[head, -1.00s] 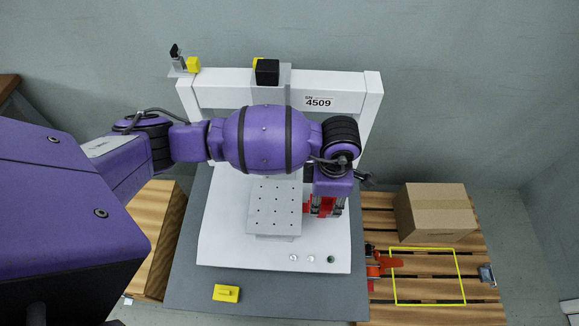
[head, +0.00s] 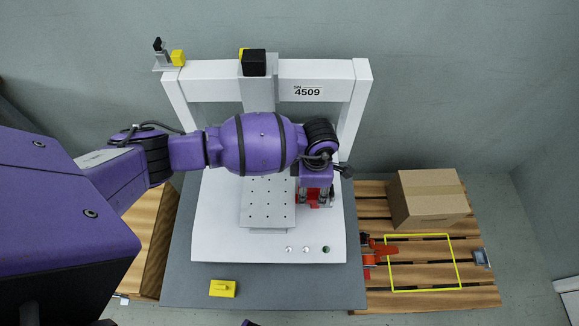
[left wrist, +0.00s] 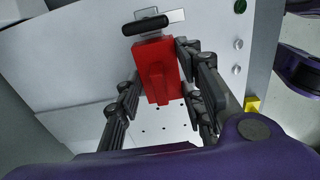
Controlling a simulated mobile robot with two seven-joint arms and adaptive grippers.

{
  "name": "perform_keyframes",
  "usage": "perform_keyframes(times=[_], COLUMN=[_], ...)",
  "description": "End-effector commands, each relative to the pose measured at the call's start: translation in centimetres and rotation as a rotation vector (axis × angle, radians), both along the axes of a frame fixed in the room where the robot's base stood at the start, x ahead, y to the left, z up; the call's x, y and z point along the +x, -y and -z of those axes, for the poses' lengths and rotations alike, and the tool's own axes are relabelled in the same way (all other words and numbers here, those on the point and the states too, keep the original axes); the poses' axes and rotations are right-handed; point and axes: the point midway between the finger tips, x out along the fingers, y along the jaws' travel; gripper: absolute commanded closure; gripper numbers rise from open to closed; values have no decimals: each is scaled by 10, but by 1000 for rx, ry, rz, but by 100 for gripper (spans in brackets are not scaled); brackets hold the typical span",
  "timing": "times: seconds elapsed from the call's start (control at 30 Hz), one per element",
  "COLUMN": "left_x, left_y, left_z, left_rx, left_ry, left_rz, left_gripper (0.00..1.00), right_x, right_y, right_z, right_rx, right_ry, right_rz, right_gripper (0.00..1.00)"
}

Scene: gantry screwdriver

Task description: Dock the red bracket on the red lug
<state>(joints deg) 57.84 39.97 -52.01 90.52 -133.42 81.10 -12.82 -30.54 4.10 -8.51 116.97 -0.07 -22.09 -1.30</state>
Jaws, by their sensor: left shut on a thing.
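My left gripper (head: 315,196) is over the white machine base, just right of the perforated plate. It is shut on the red bracket (left wrist: 157,72), a red block with a raised rib, which sits between the two dark fingers in the left wrist view. In the head view only small red parts show below the purple wrist. I cannot tell a separate red lug apart from the bracket there; it may be hidden. Another orange-red piece (head: 376,252) is at the right edge of the grey table. My right gripper is not in view.
The white gantry (head: 355,110) stands behind my left arm. The perforated plate (head: 262,205) is beside the gripper. A yellow block (head: 223,289) lies on the front of the grey table (head: 290,288). A cardboard box (head: 430,198) stands on the pallet, behind a yellow outline (head: 459,265).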

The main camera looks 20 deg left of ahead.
Motion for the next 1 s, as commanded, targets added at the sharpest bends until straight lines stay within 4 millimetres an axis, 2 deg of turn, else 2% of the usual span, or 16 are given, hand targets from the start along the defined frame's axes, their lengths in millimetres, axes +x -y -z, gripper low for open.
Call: perform_keyframes(times=[0.33, 0.37, 0.5, 0.83, 1.0], left_x=[3, 3, 3, 3, 5], left_y=[1, 1, 1, 1, 1], left_z=[9, 9, 8, 5, -17], left_rx=[0, 0, 0, -1, -1], left_ry=[4, 4, 5, 6, 10], left_rz=[1, 1, 1, 1, 3], left_gripper=[92, 62, 46, 46, 46], right_x=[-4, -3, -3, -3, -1], right_y=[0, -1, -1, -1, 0], right_z=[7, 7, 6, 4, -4], right_rx=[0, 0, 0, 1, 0], right_ry=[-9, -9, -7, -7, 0], right_rz=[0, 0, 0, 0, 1], right_gripper=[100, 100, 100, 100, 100])
